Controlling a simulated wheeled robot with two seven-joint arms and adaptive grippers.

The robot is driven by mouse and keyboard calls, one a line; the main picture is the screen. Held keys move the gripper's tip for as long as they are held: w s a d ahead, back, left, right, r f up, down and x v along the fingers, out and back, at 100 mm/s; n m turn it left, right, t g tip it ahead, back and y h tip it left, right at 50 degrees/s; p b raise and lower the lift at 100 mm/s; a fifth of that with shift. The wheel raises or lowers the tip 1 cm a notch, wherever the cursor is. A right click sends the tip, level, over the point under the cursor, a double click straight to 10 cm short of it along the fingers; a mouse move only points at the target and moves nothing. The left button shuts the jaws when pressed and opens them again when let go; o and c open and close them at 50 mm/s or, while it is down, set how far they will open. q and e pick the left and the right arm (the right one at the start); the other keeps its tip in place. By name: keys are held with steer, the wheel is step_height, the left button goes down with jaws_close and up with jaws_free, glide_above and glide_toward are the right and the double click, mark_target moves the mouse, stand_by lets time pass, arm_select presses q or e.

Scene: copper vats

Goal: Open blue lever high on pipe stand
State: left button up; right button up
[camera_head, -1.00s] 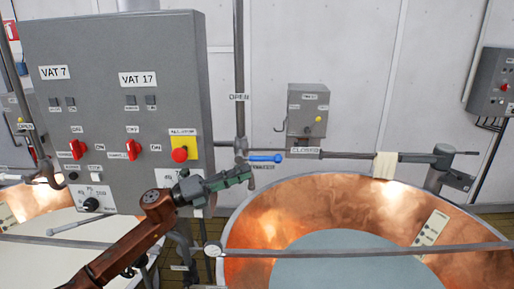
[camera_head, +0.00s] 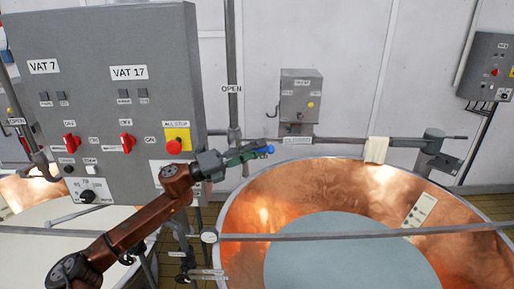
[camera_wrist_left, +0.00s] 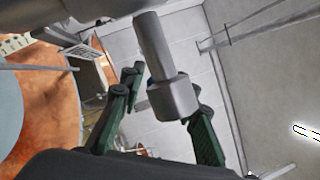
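The blue lever (camera_head: 270,149) is on the upright grey pipe stand (camera_head: 233,100). Only its rounded blue end shows past my fingers, pointing right toward the CLOSED label (camera_head: 298,140); the OPEN label (camera_head: 232,89) is higher on the pipe. My left gripper (camera_head: 248,154), with green fingers, is in front of the lever and hides most of it. In the left wrist view the gripper (camera_wrist_left: 160,115) is open, its fingers apart with the grey valve body (camera_wrist_left: 173,97) showing between them. I cannot tell whether a finger touches the lever. My right gripper is not in view.
A grey control cabinet (camera_head: 100,60) with red switches stands left of the pipe, close to my left arm. A copper vat (camera_head: 330,190) is below right, with a horizontal rail (camera_head: 330,235) across its front. A small grey box (camera_head: 300,95) hangs on the wall behind.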

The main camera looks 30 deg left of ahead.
arm_select(q)
steer(key=shift+c, duration=0.6)
jaws_close()
